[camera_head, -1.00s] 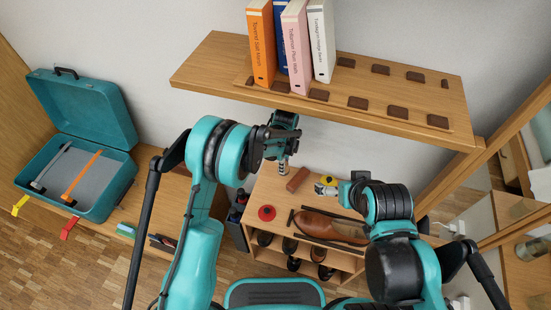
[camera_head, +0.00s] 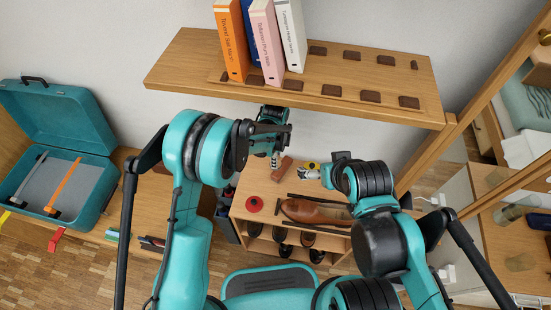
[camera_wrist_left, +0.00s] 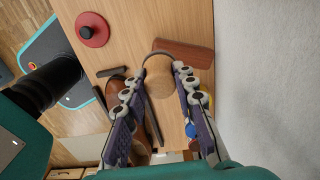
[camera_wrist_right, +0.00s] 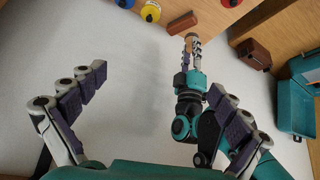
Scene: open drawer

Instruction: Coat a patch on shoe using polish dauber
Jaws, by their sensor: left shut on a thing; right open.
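The brown shoe (camera_head: 318,212) lies on the bench top, with dark strips beside it. It shows partly in the left wrist view (camera_wrist_left: 118,88), behind the fingers. My left gripper (camera_head: 275,160) is above the bench's back part, left of the shoe. My right gripper (camera_head: 312,173) is open and empty, right of the left one, above the bench. In the right wrist view, the left gripper (camera_wrist_right: 192,52) shows beyond the open right fingers.
A red round tin (camera_head: 254,205) and a brown block (camera_head: 282,169) stand on the bench, near a yellow tin (camera_head: 311,166). A wall shelf (camera_head: 300,95) with books (camera_head: 266,40) hangs above the arms. An open teal case (camera_head: 60,135) is at far left.

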